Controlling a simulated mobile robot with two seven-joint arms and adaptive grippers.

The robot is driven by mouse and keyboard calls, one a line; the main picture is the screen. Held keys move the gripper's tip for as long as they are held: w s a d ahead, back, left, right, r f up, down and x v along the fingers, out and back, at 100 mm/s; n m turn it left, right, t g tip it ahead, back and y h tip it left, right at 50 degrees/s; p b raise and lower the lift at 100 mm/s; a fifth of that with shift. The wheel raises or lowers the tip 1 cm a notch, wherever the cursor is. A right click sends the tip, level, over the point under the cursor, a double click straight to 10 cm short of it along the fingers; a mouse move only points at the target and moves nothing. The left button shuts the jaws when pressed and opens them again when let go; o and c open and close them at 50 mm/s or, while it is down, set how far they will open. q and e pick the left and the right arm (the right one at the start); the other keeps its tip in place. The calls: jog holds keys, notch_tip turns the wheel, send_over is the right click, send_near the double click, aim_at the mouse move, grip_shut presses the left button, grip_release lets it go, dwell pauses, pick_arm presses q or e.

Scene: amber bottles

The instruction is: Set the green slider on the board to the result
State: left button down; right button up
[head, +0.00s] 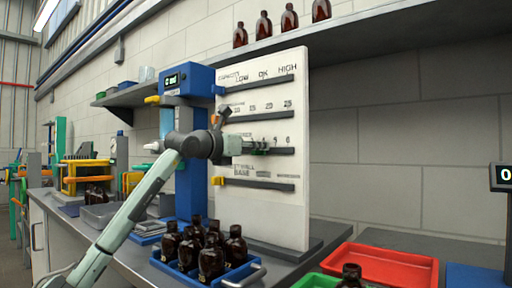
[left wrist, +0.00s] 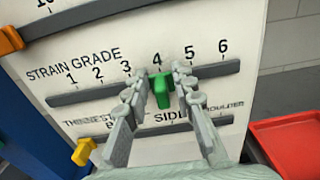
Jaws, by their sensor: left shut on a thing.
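The white board (head: 298,215) stands upright with several dark slider tracks. The green slider (left wrist: 161,92) sits on the "STRAIN GRADE" track (left wrist: 85,97), just below the number 4 in the left wrist view. My left gripper (left wrist: 162,76) is shut on the green slider, with one finger on each side of it. In the head view, my left gripper (head: 258,147) reaches the board's third track and mostly hides the slider. The blue stand beside the board carries a small lit display (head: 172,79), too small to read. My right gripper is not in view.
Orange-yellow sliders sit at the left ends of the neighbouring tracks, one above (left wrist: 10,40) and one below (left wrist: 83,151). A blue tray (head: 243,272) of amber bottles stands before the board. A red tray (head: 420,268) lies to the right. Bottles line the shelf above.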

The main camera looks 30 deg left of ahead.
pick_arm(q)
jog(key=c, duration=1.6)
grip_release()
jog(key=shift+o, duration=0.2)
jog(key=s, duration=1.2)
jog(key=shift+a, duration=0.45)
